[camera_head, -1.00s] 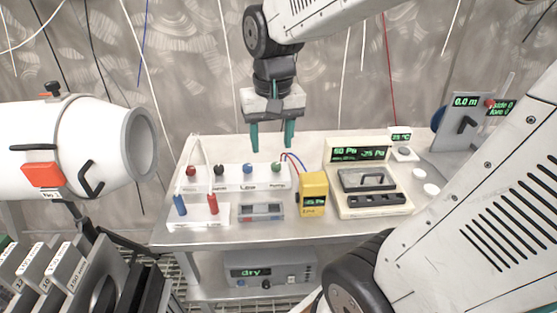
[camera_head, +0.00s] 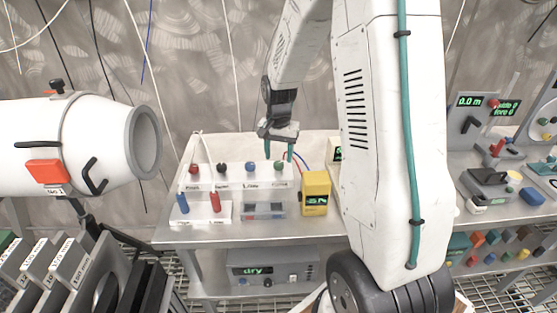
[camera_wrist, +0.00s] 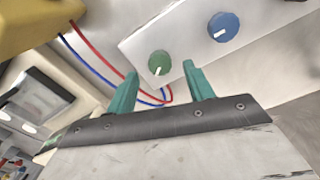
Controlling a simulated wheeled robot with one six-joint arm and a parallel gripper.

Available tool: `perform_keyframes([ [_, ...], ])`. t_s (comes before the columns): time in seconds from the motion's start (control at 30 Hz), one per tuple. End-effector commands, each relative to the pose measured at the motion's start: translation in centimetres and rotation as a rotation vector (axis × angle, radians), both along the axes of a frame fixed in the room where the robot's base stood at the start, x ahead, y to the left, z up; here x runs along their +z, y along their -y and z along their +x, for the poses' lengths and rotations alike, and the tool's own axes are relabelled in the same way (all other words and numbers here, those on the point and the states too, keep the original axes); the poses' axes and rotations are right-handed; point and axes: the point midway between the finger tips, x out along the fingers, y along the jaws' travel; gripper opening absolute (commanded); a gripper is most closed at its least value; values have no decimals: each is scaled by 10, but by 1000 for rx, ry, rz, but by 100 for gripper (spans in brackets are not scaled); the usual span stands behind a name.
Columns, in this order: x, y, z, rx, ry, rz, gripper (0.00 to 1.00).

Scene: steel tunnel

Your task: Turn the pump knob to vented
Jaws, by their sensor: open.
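The green knob (camera_head: 279,166) is the rightmost in a row on a white panel (camera_head: 237,179). The small label under it seems to read "Pump", but it is blurred. In the wrist view the green knob (camera_wrist: 159,63) has a white pointer mark and lies between the tip ends of my teal fingers, slightly ahead of them. My gripper (camera_head: 279,157) is open and points down just above the knob. It also shows in the wrist view (camera_wrist: 160,69), with no clear contact. The blue knob (camera_wrist: 223,26) is beside the green one. No "vented" marking is readable.
Red (camera_head: 194,169) and black (camera_head: 221,168) knobs stand farther left on the panel. A yellow meter (camera_head: 315,193) stands close right, with red and blue wires (camera_wrist: 100,62) behind. A boxed gauge (camera_head: 262,210) is in front. My arm hides the bench's right part.

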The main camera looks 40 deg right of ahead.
Motion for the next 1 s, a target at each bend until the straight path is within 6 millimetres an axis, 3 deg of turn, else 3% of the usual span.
perform_keyframes([
  [0.2, -24, 0, 0, 1, -1, 1, 52],
  [0.5, -27, 0, 0, 1, 0, 0, 52],
  [0.53, -27, 0, 0, 1, 0, 0, 49],
  [0.7, -27, 0, 0, 1, 0, 0, 7],
  [1.0, -27, 0, 0, 26, 0, 0, 8],
])
